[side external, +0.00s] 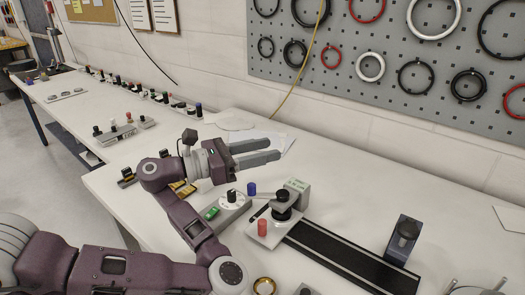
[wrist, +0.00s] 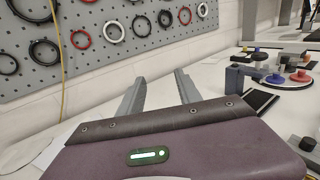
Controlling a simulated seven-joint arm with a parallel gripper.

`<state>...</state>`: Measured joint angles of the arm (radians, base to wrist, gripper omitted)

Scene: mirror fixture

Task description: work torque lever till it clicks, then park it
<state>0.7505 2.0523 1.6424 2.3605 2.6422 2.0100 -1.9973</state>
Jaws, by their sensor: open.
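My gripper (side external: 258,152) is open and empty, raised above the bench with both fingers pointing right in the side view. In the wrist view its two fingers (wrist: 158,90) stand apart with nothing between them. A pale fixture (side external: 266,233) below and right of the gripper carries a stacked black knob (side external: 284,198) with a short dark arm (side external: 260,212) reaching left. This may be the torque lever, but I cannot tell for sure. A grey-green block (side external: 298,187) stands behind the knob. The gripper is apart from all of these.
A black rail (side external: 345,258) runs right from the fixture. A blue-grey stand (side external: 403,238) is beyond it. A blue cylinder (side external: 251,189), a red cylinder (side external: 262,227) and a dial box (side external: 232,203) sit close by. A pegboard with rings (side external: 400,60) covers the wall.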

